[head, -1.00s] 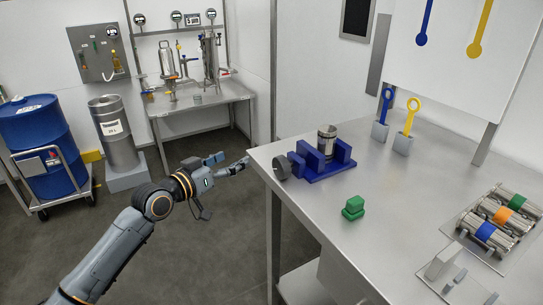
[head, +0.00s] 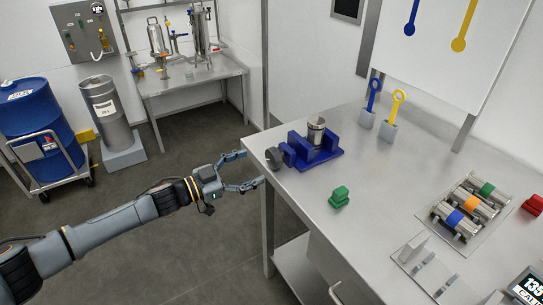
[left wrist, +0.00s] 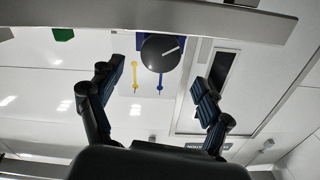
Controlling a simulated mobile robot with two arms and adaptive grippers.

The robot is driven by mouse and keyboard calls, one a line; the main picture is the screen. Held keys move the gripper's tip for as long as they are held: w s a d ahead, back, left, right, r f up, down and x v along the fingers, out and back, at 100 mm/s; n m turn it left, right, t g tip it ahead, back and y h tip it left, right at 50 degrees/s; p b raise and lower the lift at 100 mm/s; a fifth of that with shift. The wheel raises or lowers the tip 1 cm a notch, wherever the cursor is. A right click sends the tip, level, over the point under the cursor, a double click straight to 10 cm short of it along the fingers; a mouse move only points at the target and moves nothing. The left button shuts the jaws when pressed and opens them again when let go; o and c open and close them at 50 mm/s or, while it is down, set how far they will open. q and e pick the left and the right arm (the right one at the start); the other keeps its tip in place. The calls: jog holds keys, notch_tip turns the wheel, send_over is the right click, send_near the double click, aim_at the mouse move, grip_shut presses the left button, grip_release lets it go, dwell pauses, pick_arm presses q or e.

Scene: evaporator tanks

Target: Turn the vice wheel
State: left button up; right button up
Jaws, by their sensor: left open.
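The blue vice (head: 318,154) stands near the left corner of the steel table, with a metal cylinder (head: 316,131) upright between its jaws. Its dark grey round wheel (head: 274,158) faces left, at the table's edge. In the left wrist view the wheel (left wrist: 162,52) shows as a dark disc with a light line, beyond and between the fingertips. My left gripper (head: 254,169) is open and empty, just left of the table edge and close to the wheel, apart from it. In the left wrist view its two fingers (left wrist: 161,90) are spread wide. My right gripper is not in view.
A green block (head: 339,197) sits on the table in front of the vice. A rack with banded cylinders (head: 467,207) stands at right. Blue and yellow ring tools (head: 391,113) stand behind. The table's left edge (head: 262,180) is close to my left gripper.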

aim_at(270, 159)
pick_arm(q)
jog(key=x, duration=0.7)
jog(key=shift+w+d, duration=0.1)
jog(key=shift+p, duration=0.3)
jog(key=c, duration=1.2)
